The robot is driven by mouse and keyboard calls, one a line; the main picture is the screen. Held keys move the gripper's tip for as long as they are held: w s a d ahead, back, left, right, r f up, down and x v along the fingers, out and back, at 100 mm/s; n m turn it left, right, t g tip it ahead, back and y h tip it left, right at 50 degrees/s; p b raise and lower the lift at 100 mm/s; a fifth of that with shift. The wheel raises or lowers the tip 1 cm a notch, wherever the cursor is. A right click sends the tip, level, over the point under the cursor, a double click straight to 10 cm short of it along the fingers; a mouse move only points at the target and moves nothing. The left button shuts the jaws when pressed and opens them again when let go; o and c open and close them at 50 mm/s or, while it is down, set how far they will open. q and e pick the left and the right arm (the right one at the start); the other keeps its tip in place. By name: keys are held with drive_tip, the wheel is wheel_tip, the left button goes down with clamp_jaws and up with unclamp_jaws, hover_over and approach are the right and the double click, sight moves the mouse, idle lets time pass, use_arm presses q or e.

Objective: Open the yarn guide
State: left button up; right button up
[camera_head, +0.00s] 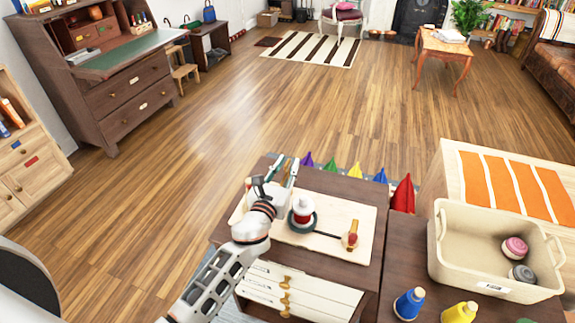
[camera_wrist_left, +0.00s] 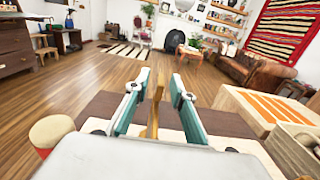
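A pale wooden board (camera_head: 340,205) on the dark brown cabinet top carries a cream and red cone on a green ring (camera_head: 303,212), with a dark rod running to a wooden and red handle (camera_head: 350,237). A slim upright wooden piece, seemingly the yarn guide (camera_wrist_left: 154,106), stands between the fingers of my left gripper (camera_wrist_left: 160,88) in the left wrist view. The fingers are apart, with a gap at least on the right side. In the head view my left gripper (camera_head: 283,172) is over the board's back left and hides the guide. My right gripper is not visible.
A cream bin (camera_head: 455,265) with pink and grey yarn stands to the right. Blue (camera_head: 409,304) and yellow (camera_head: 459,312) spools stand in front of it. Several coloured pointed pieces (camera_head: 355,172) line the back edge. The cabinet has pale drawers (camera_head: 300,292) in front.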

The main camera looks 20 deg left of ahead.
use_arm(q)
drive_tip(key=shift+w, duration=0.25)
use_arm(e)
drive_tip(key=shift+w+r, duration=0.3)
use_arm(q)
drive_tip(key=shift+c, duration=0.5)
clamp_jaws()
drive_tip(key=shift+d+f+n+y+b, duration=0.1)
drive_tip(key=shift+f+n+y+b, duration=0.1)
drive_tip(key=shift+n+y+b, duration=0.45)
drive_tip(key=shift+r+y, duration=0.15)
drive_tip(key=shift+y, duration=0.4)
drive_tip(key=shift+o, duration=0.5)
unclamp_jaws()
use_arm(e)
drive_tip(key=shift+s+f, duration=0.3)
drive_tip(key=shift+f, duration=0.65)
